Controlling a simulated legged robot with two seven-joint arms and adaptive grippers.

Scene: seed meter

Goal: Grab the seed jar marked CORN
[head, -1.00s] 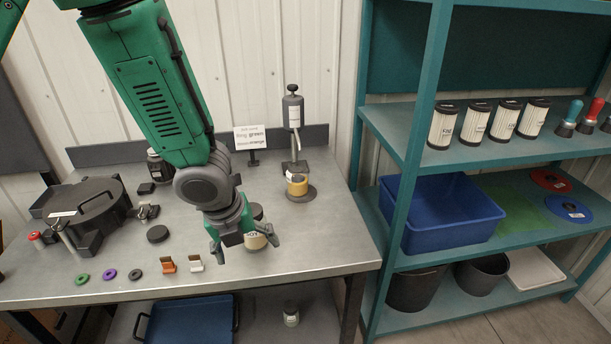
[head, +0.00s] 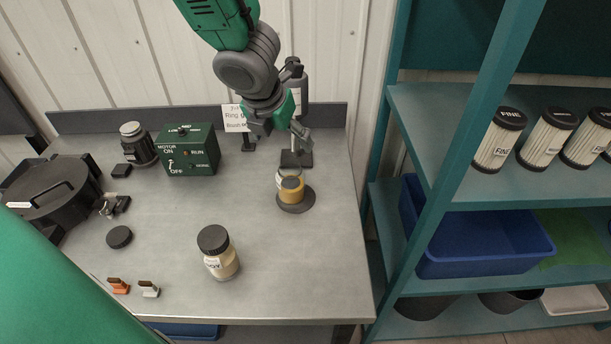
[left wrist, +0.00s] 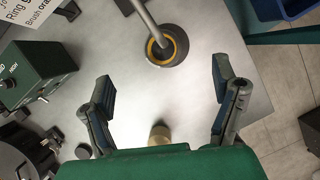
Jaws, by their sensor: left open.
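No jar with a readable CORN label shows. A glass jar (head: 222,262) with a black lid and pale contents stands upright on the bench, its partly visible label ending in "OY". A small tan piece of what seems the same jar shows in the left wrist view (left wrist: 160,134), mostly hidden by my green gripper body. My right gripper is not in view.
A green motor box (head: 188,150), a dark bottle (head: 136,145) and a black round device (head: 50,190) stand at the left. The dispenser post (head: 297,110) and sign (head: 235,117) are near my left gripper. A teal shelf (head: 425,205) stands right. The bench's right front is clear.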

